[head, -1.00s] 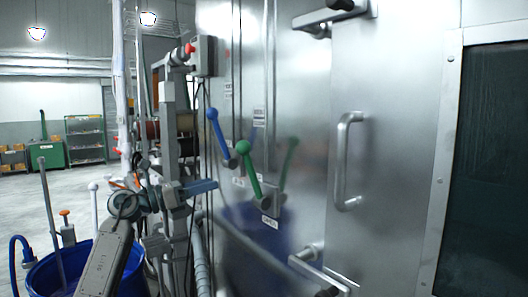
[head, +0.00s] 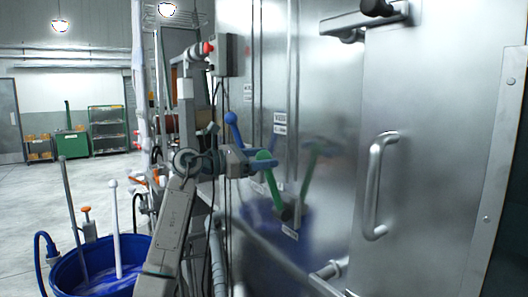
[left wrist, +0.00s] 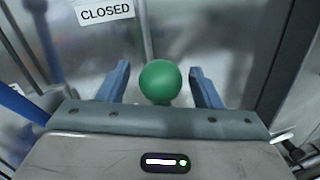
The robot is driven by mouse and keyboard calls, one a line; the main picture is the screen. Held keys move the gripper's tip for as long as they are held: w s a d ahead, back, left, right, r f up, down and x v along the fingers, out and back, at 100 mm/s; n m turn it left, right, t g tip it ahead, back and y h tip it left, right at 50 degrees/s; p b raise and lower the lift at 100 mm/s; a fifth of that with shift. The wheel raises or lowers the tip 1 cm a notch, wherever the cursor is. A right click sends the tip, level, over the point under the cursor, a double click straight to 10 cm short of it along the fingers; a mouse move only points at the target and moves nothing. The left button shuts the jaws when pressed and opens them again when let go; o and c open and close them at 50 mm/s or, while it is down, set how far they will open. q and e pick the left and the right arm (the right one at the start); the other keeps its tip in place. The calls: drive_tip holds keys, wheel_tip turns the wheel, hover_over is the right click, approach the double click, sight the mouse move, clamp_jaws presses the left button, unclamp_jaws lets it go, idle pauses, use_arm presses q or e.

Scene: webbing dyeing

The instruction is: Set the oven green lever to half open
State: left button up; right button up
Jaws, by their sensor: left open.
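The green lever (head: 272,184) with its round knob stands on the steel oven wall, tilted up and to the left. My left gripper (head: 268,161) is at the knob in the head view. In the left wrist view the green knob (left wrist: 160,81) sits between the two open blue fingers (left wrist: 158,84), with a gap on each side. The lever's shaft is mostly hidden behind the knob there. A "CLOSED" label (left wrist: 105,12) shows on the wall beyond. My right gripper is not in view.
A blue lever (head: 232,120) stands left of the green one, partly hidden by my arm. A steel door handle (head: 376,188) is to the right.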

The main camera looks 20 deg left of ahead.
use_arm(q)
drive_tip(key=shift+w+d, duration=0.15)
drive_tip(key=shift+d, duration=0.15)
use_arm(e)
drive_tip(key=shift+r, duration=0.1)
